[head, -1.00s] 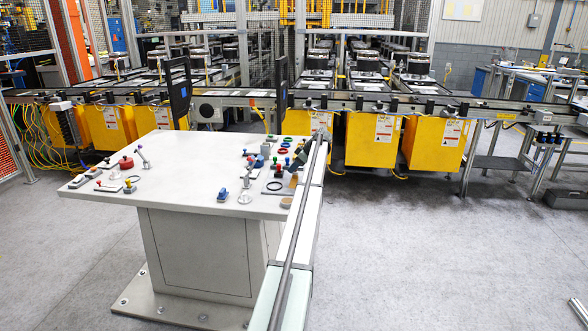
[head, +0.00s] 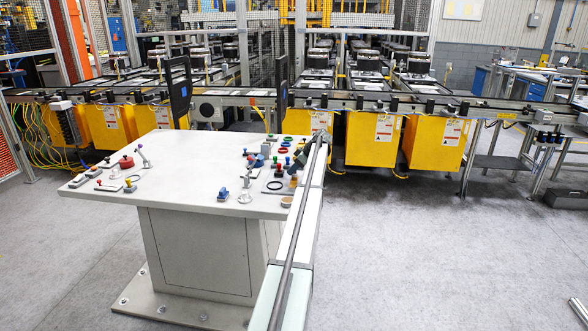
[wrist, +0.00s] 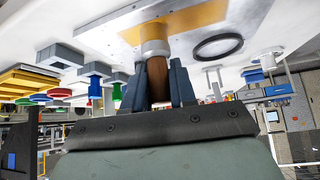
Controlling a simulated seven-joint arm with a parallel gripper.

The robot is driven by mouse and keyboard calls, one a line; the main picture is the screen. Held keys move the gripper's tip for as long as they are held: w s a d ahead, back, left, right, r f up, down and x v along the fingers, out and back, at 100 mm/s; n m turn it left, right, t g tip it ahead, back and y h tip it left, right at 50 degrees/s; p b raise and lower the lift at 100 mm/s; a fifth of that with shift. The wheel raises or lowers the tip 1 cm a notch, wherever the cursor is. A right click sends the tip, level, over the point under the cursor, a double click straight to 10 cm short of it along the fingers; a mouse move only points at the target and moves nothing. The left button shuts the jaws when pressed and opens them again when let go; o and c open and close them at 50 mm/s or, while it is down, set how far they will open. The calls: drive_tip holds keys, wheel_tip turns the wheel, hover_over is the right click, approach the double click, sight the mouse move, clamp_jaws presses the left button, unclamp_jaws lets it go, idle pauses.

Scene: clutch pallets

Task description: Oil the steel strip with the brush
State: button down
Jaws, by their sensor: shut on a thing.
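My gripper (wrist: 157,72) is shut on the brush (wrist: 157,78), holding its brown wooden handle between two dark blue-grey fingers. The brush's pale collar (wrist: 154,48) points at a flat grey metal piece, seemingly the steel strip (wrist: 126,36), with an amber patch (wrist: 188,20) on it. In the head view my arm reaches over the right edge of the white table (head: 190,185); the gripper, brush and strip are not clear there.
A black ring (wrist: 218,46) lies beside the strip. Blue and green knobbed pieces (wrist: 93,78) stand at the other side. A blue piece (head: 222,194) is near the front edge. The table's middle is clear.

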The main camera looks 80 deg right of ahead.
drive_tip(key=shift+a+r, duration=0.1)
idle(0.3)
drive_tip(key=shift+r, duration=2.95)
drive_tip(key=shift+r, duration=1.5)
